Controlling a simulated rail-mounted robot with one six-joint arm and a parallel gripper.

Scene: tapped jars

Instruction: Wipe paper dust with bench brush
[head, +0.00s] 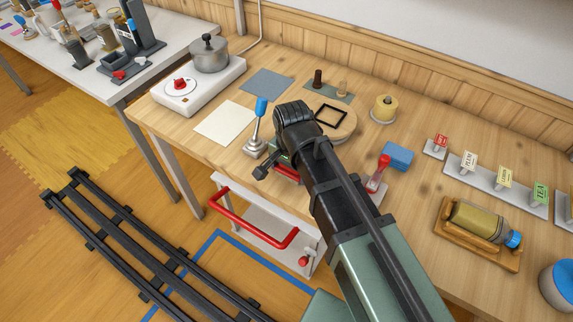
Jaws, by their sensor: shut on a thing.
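My arm reaches in from the lower right over the wooden bench (225,85), and its dark wrist blocks the view of what lies beneath. My gripper (264,173) shows only as a small black part beside the wrist, near the bench's front edge. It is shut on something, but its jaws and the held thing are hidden. I cannot make out the bench brush. I see no clear paper dust; a plain cream sheet (227,122) and a grey-blue sheet (268,83) lie flat to the left of the wrist.
A pot (209,55) sits on a white hotplate (197,92). A bottle (480,221) lies in a wooden cradle.

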